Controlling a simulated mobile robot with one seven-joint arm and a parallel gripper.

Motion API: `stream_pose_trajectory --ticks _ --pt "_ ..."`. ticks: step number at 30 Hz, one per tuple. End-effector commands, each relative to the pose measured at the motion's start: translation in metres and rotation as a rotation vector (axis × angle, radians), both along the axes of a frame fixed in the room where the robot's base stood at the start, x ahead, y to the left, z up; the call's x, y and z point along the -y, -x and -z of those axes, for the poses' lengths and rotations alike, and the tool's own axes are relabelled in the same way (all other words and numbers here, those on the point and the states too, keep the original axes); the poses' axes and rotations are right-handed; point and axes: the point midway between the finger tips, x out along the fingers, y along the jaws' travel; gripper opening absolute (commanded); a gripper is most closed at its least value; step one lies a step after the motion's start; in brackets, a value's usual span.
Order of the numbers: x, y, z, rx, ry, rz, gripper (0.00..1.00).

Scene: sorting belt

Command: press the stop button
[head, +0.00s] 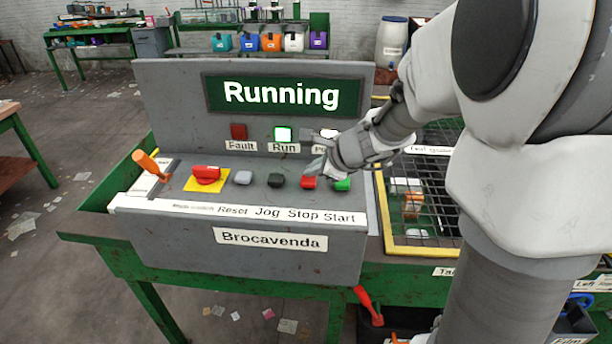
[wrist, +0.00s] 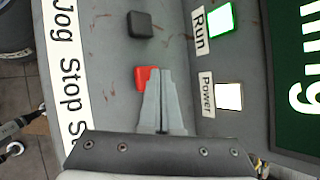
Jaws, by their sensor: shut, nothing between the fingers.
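The red stop button (head: 308,183) sits on the grey console's sloped panel, above the printed word "Stop" and between the black jog button (head: 276,181) and the green start button (head: 343,185). In the wrist view the red stop button (wrist: 142,74) is partly hidden behind my fingers. My gripper (head: 317,167) is shut and empty, with its tips just over or beside the stop button. In the wrist view my gripper's tips (wrist: 160,72) overlap the button's edge. I cannot tell whether they touch it.
The display (head: 283,95) reads "Running". The Run lamp (head: 283,134) is lit and the Fault lamp (head: 238,132) is dark red. The Power lamp (wrist: 229,96) is lit white. A red switch (head: 206,173) on a yellow plate and an orange lever (head: 150,165) stand at the left.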

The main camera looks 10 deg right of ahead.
Motion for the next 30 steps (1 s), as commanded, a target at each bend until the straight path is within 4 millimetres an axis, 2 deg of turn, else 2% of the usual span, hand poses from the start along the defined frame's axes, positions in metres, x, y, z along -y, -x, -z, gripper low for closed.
stream_pose_trajectory --ticks 30 --pt "0.0 0.0 0.012 0.0 0.001 0.001 0.0"
